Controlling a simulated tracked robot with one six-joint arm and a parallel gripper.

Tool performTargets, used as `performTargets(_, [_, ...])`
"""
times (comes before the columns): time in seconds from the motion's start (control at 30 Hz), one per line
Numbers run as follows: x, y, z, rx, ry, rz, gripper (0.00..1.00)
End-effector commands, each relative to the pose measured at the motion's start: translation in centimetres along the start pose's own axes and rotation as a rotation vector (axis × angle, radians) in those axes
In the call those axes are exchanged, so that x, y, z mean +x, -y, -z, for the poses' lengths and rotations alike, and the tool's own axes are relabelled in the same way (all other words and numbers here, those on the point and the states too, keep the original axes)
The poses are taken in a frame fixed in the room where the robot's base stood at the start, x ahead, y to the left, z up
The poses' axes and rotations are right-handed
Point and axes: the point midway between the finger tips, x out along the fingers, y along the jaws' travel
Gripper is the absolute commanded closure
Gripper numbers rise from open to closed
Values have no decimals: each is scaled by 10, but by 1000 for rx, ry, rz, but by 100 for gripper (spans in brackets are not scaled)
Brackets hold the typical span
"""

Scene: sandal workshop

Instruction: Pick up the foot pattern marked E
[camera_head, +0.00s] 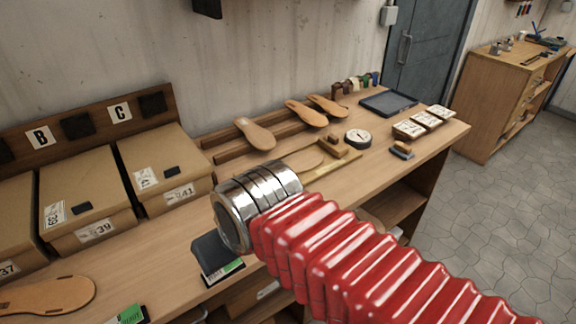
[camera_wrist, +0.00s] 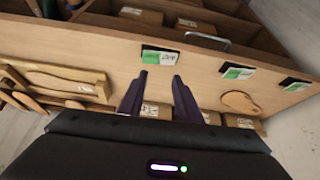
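My gripper (camera_wrist: 160,77) shows in the wrist view with its two dark fingers apart and nothing between them, over the workbench near its front edge. I cannot read an E on any foot pattern. Three tan sole-shaped patterns rest on the wooden rack at the back: a left one (camera_head: 254,134), a middle one (camera_head: 305,113) and a right one (camera_head: 327,106). Another sole shape (camera_head: 48,295) lies flat at the front left; a sole (camera_wrist: 240,102) also lies right of my fingers in the wrist view.
A wooden measuring board (camera_head: 335,160), a round dial (camera_head: 358,139), a dark tray (camera_head: 388,103) and small card boxes (camera_head: 426,121) stand rightward. The front strip of the workbench (camera_head: 165,262) has bare room.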

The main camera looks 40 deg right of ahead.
Motion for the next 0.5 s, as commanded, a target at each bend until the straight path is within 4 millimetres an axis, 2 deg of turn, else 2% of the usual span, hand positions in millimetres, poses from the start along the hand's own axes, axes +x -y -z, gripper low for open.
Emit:
performTargets(0.17, [0,0,0,0,0,0,67])
performTargets(0.37, [-2,-3,8,29,9,-5,53])
performTargets(0.5, [-6,-7,26,104,34,-15,43])
